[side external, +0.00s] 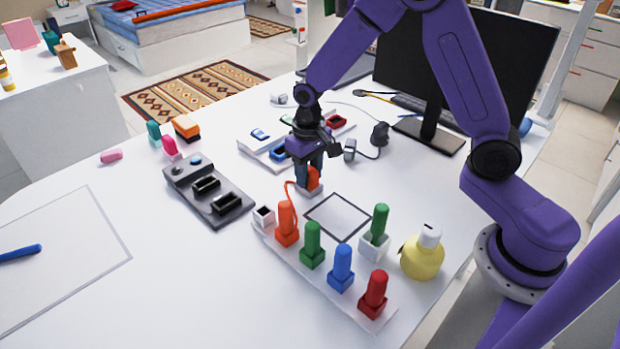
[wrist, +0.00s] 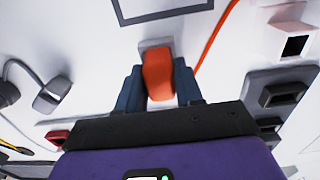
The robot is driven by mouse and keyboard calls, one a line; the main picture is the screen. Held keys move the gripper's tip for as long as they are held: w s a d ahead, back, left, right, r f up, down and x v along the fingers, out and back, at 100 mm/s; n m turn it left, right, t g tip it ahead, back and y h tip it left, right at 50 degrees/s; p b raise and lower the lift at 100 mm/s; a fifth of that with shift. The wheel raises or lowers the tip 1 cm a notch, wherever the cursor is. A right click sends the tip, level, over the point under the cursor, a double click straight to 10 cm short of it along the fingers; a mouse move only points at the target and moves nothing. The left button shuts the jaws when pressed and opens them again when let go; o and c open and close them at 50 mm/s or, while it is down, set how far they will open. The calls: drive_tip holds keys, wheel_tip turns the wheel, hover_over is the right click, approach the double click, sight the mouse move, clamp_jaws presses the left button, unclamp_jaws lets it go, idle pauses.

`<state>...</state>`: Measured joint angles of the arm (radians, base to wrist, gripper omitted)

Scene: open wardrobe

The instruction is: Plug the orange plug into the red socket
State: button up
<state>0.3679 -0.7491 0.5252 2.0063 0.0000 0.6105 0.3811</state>
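The orange plug (side external: 313,179) stands over a small whitish block (side external: 309,190) near the middle of the table. In the wrist view the orange plug (wrist: 158,74) is between the two fingers of my gripper (wrist: 160,95). The fingers touch both its sides, so my gripper (side external: 309,172) looks shut on it. I cannot tell if the plug is seated in the block or just above it. The red socket (side external: 336,122) is on the white board behind my gripper; it shows at the lower left of the wrist view (wrist: 57,137).
A white rack (side external: 330,298) with orange, green, blue and red pegs stands in front. A yellow bottle (side external: 422,258), a black socket strip (side external: 208,190) and a monitor (side external: 470,75) are around. A thin orange cord (wrist: 215,38) runs beside the plug.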

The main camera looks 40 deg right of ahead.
clamp_jaws()
drive_tip(key=shift+r, duration=1.3)
idle(1.0)
drive_tip(key=shift+r, duration=1.9)
